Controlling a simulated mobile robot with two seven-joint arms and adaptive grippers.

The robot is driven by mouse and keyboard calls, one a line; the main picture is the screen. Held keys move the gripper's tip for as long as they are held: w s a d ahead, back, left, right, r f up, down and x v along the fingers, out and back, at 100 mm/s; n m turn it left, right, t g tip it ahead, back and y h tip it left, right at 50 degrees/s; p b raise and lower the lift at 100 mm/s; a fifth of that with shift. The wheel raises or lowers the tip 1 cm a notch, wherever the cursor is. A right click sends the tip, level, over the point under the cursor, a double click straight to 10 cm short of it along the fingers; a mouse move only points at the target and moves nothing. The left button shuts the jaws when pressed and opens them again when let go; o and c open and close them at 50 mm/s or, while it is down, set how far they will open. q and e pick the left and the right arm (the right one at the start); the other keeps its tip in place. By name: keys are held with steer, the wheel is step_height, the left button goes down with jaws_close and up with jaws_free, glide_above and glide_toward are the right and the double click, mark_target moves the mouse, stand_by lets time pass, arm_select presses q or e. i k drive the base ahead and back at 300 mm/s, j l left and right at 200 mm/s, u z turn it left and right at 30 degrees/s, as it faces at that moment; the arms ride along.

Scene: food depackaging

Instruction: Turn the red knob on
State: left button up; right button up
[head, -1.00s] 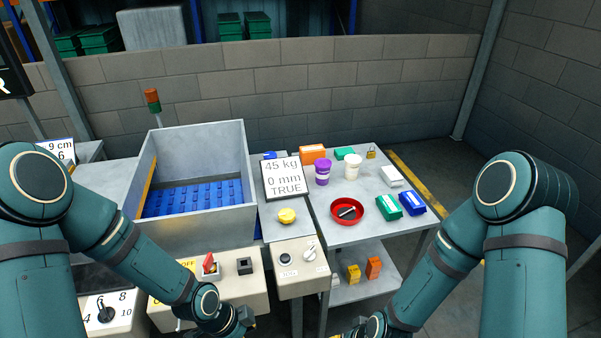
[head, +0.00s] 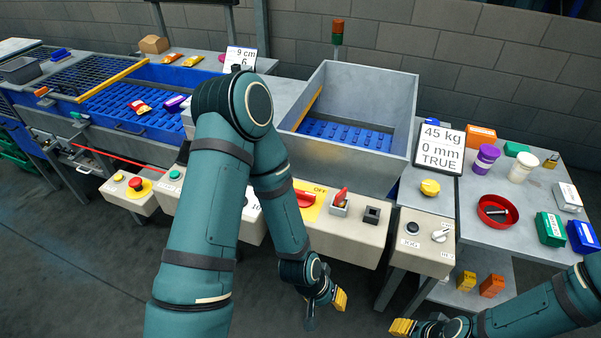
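The red knob (head: 306,199) sits on a yellow plate marked OFF (head: 318,191), on the front of the beige control panel (head: 345,240) below the grey bin. My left arm partly covers the panel to the left of the knob. My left gripper (head: 340,299), with yellow fingertips, hangs in front of and below the panel, apart from the knob. My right gripper (head: 402,327) is low at the bottom edge, also with yellow fingertips, well away from the knob. Neither gripper shows clearly whether its fingers are apart.
A red-levered switch (head: 341,201) and a black square socket (head: 372,214) are right of the knob. A smaller box (head: 422,245) carries a black button and white knob. A red emergency button (head: 136,183) is at left. The cluttered table (head: 500,230) stands at right.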

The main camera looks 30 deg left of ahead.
mark_target(306, 199)
steer(key=j+u, duration=0.2)
steer(key=u, duration=0.55)
steer(key=j+z, duration=0.1)
steer(key=z, duration=0.3)
